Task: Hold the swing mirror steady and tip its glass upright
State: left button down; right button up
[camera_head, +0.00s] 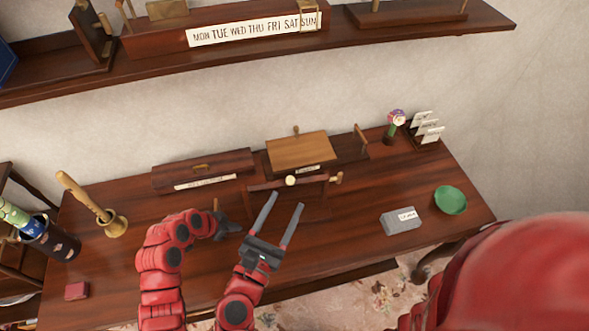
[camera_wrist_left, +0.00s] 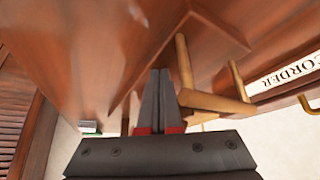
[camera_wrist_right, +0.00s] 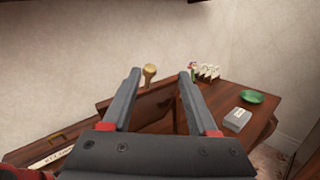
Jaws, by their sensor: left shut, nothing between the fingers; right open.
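The swing mirror (camera_head: 312,192) appears to be the dark wooden frame with pale knobs at the middle front of the desk. It leans at a tilt, and I cannot make out its glass. In the right wrist view its dark panel (camera_wrist_right: 157,106) shows between the fingers. My left gripper (camera_head: 226,226) is shut and empty at the mirror's left side. In the left wrist view its fingertips (camera_wrist_left: 160,74) are close beside a wooden peg (camera_wrist_left: 184,62); contact is unclear. My right gripper (camera_head: 286,203) is open and empty, its fingers reaching over the mirror.
A long labelled box (camera_head: 200,163) and a light-lidded box (camera_head: 298,148) stand behind. A brass mortar with pestle (camera_head: 110,225) is left. A grey box (camera_head: 400,222) and green bowl (camera_head: 450,200) are right. A wall shelf (camera_head: 370,38) hangs above. The front-right desk is clear.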

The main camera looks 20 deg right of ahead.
jog(key=shift+y, duration=0.6)
jog(key=x, duration=0.7)
jog(key=w+a+f+x, duration=0.1)
jog(key=x, duration=0.2)
jog(key=shift+w+d+f, duration=0.1)
jog(key=shift+w+d, duration=0.05)
jog(key=shift+w, duration=0.1)
grip_shut()
dwell(0.6)
